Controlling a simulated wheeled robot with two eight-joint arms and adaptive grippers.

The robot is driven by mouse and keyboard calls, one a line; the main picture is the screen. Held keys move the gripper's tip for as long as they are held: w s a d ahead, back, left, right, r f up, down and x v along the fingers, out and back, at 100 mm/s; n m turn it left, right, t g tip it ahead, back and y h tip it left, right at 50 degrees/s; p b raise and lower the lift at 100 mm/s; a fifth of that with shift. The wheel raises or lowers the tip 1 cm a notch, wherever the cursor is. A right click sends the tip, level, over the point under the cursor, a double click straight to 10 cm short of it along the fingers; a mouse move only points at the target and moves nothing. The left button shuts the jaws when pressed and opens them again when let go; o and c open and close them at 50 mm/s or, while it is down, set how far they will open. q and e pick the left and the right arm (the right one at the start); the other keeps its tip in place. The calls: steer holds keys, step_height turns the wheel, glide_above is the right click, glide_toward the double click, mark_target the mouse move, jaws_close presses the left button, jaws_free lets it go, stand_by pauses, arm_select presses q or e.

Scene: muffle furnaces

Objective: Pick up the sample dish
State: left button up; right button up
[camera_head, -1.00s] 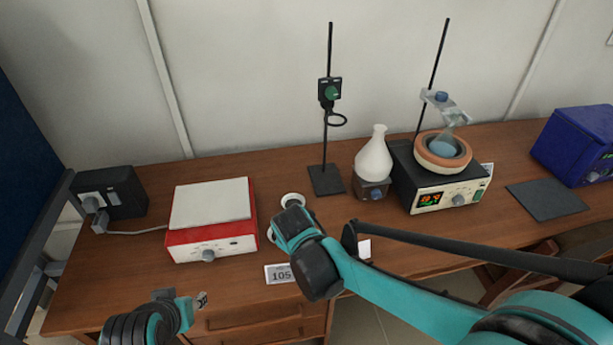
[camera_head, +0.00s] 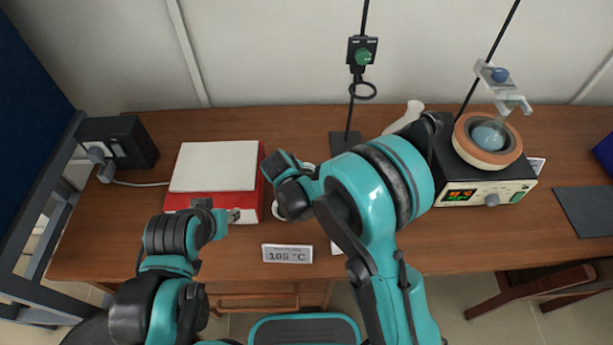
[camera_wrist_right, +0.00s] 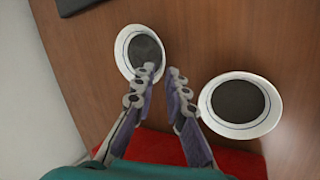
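In the right wrist view, two white dishes with dark contents lie on the wooden table: one at the upper left (camera_wrist_right: 122,52) and one at the right (camera_wrist_right: 211,108). I cannot tell which is the sample dish. My right gripper (camera_wrist_right: 165,72) is open and empty, its fingertips between the dishes. The left finger overlaps the edge of the upper-left dish in this view; contact is unclear. In the head view my right arm hides most of the dishes. My left gripper (camera_head: 233,215) is by the front of the red hotplate; its finger opening is too small to read.
The red hotplate with a white top (camera_head: 214,166) stands left of my right gripper. A temperature sign (camera_head: 287,253) stands at the front edge. Behind are a stand (camera_head: 363,60), a partly hidden white flask (camera_head: 405,117) and a heater with a round bowl (camera_head: 488,196). A dark mat (camera_head: 588,210) lies right.

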steer(key=b+x, duration=0.1)
steer(key=x, duration=0.2)
steer(key=shift+w+a+f, duration=0.1)
steer(key=shift+f, duration=0.25)
steer(key=shift+r, duration=0.1)
jaws_close()
